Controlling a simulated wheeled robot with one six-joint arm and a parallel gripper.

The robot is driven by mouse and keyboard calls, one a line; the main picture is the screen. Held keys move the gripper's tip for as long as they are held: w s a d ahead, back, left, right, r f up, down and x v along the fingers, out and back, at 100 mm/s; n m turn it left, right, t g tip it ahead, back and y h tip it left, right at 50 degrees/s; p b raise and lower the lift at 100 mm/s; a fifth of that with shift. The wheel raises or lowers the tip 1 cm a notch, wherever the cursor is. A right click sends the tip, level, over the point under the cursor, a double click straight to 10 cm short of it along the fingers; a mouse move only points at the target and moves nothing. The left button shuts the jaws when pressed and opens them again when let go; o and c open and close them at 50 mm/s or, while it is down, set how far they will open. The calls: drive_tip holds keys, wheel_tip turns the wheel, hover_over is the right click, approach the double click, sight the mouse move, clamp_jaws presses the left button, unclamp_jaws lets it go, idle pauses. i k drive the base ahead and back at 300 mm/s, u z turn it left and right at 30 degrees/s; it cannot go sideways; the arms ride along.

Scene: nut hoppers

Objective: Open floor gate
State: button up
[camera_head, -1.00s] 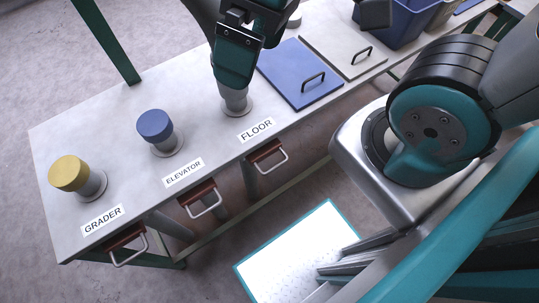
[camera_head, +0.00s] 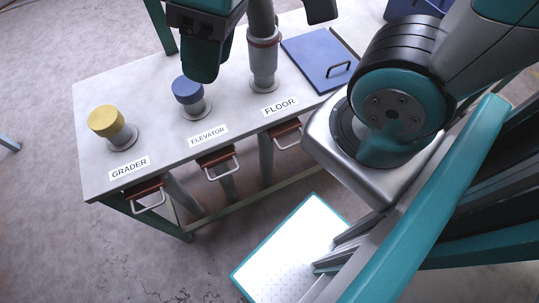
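The FLOOR label (camera_head: 280,106) is on the table edge below the FLOOR post (camera_head: 264,72), a grey upright cylinder on a round base. A thin reddish ring (camera_head: 264,43) circles it, and its upper part runs out of the top of the picture. My gripper (camera_head: 203,62), teal and dark grey, hangs left of this post, above and behind the blue ELEVATOR knob. A gap shows between the visible gripper part and the post. The fingertip spacing does not show clearly. Below the FLOOR label is a red-brown drawer-like piece with a pale handle (camera_head: 287,136).
The blue ELEVATOR knob (camera_head: 187,91) and yellow GRADER knob (camera_head: 104,121) stand to the left on the pale table (camera_head: 145,80). A blue lid with a handle (camera_head: 315,58) lies right of the FLOOR post. A white plate (camera_head: 290,250) is on the floor below.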

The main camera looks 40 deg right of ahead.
sight(281, 130)
drive_tip(key=u, duration=0.85)
drive_tip(key=k, duration=0.95)
drive_tip(key=z, duration=1.9)
